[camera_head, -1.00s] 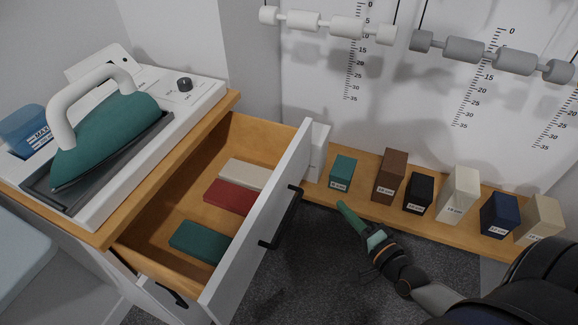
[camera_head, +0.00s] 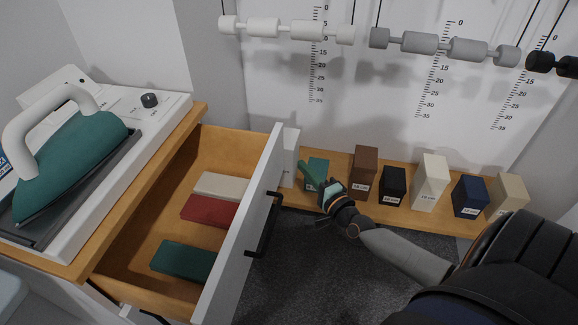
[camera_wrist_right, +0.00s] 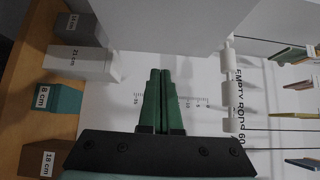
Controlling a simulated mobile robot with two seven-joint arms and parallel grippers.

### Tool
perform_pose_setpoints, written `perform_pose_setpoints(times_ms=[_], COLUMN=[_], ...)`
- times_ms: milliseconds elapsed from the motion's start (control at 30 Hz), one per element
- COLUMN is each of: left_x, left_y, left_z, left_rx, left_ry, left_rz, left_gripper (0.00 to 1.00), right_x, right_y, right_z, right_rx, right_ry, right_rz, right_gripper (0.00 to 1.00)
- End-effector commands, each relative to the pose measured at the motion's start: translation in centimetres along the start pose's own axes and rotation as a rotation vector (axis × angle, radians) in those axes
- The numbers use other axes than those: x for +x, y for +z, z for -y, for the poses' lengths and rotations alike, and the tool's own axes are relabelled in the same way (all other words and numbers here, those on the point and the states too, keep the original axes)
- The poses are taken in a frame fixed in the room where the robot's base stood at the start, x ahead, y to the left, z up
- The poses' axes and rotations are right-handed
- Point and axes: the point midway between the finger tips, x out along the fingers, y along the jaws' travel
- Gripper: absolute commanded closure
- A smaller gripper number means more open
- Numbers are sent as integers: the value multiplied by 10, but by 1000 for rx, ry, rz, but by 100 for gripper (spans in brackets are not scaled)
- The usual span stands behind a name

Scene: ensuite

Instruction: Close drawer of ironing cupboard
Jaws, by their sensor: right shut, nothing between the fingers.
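The ironing cupboard's drawer (camera_head: 245,215) is pulled well open, with a white front and a black bar handle (camera_head: 263,224). Inside lie a beige block (camera_head: 221,186), a red block (camera_head: 210,211) and a green block (camera_head: 184,261). My right gripper (camera_head: 306,170) is shut and empty, to the right of the drawer front and apart from the handle. Its green fingers also show together in the right wrist view (camera_wrist_right: 161,95), where a large pale panel, probably the drawer front (camera_wrist_right: 165,22), is close by. My left gripper is not in view.
A teal iron (camera_head: 75,155) stands on the cupboard top. Several labelled blocks, including a brown one (camera_head: 363,172) and a white one (camera_head: 430,182), stand on a low wooden shelf (camera_head: 400,212). Dark floor (camera_head: 295,270) is clear right of the drawer.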

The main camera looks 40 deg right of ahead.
Motion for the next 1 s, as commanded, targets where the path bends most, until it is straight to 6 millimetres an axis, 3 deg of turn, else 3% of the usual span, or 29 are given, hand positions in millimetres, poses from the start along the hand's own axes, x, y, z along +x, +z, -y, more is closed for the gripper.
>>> perform_pose_setpoints(times_ms=[100, 300, 833, 1000], left_x=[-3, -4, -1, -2], left_y=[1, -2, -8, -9], left_z=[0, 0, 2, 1], left_rx=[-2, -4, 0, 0], left_ry=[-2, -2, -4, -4], left_rz=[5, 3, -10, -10], left_gripper=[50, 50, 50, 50], right_x=[17, 32, 36, 46], right_y=[9, 25, 30, 40], right_z=[2, 1, 0, 1], right_rx=[5, 1, 0, 3], right_ry=[-2, 0, 0, -1], right_rz=[-1, 0, 0, 0], right_gripper=[100, 100, 100, 100])
